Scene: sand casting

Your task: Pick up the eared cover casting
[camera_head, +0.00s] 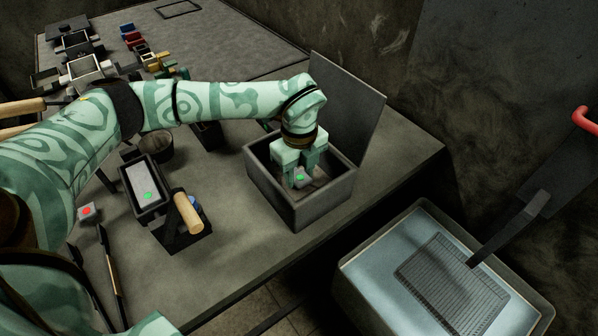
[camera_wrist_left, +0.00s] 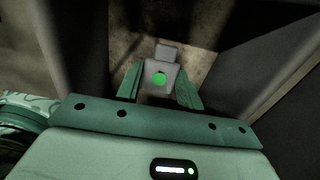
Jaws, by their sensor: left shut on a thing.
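The eared cover casting (camera_head: 302,181) is a small grey piece with a green dot, low inside an open grey box (camera_head: 291,213). In the left wrist view the casting (camera_wrist_left: 166,50) shows a small tab at its far end. My left gripper (camera_head: 299,170) reaches down into the box and is shut on the casting. In the left wrist view its fingers (camera_wrist_left: 160,88) stand on either side of the piece. The casting's underside is hidden, so I cannot tell if it touches the box floor. My right gripper is not in view.
The box's raised lid (camera_head: 347,105) stands behind my left wrist. Left of the box, a tray with a green-dotted grey block (camera_head: 147,185) sits by a wooden-handled tool (camera_head: 188,212). A water-filled tub (camera_head: 375,290) stands right, below the table edge. A red-dotted block (camera_head: 87,211) lies left.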

